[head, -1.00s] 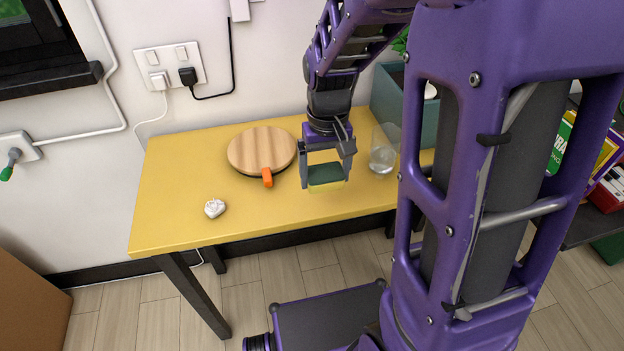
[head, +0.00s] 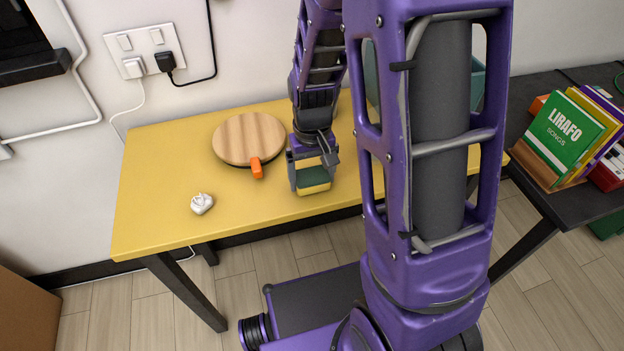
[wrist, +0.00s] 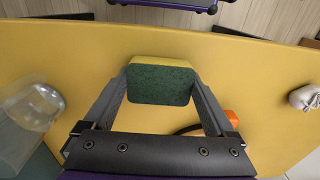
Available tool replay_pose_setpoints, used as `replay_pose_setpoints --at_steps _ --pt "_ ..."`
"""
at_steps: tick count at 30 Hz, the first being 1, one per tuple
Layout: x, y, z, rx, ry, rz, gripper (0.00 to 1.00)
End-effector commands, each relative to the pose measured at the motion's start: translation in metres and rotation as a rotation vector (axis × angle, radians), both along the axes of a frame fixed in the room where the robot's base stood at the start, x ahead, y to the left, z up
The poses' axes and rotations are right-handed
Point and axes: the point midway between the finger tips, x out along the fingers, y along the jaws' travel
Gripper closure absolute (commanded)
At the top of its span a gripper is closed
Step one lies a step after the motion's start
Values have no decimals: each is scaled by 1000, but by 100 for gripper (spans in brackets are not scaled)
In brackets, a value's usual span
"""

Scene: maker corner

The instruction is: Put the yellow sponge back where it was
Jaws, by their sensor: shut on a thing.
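The yellow sponge (head: 313,188) with a dark green scouring side is between the fingers of my gripper (head: 311,172). In the wrist view the sponge (wrist: 160,82) sits between the two fingertips of my gripper (wrist: 160,88), green side towards the camera. My gripper is shut on it over the front part of the yellow table (head: 150,215), to the right of the round wooden board. I cannot tell whether the sponge touches the tabletop.
The round wooden board (head: 249,138) has an orange piece (head: 257,168) at its front edge. A small white crumpled object (head: 202,203) lies at the table's front left. A clear glass (wrist: 36,106) stands on the other side. A dark table (head: 540,185) holds books (head: 565,135).

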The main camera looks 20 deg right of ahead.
Motion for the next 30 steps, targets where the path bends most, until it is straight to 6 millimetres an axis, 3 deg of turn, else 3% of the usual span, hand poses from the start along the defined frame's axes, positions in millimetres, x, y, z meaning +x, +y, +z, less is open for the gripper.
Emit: replay_pose_setpoints --at_steps 2,12,13,15,23,26,30 --pt "0 0 -9 0 0 0 70" --pt "0 0 -12 0 -1 0 70" --pt "0 0 -12 0 -1 0 8" --pt "0 0 -11 0 -1 0 0" --pt "0 0 -9 0 -2 0 0" --pt "1 0 -1 0 -5 0 0" --pt "2 0 25 0 -7 0 0"
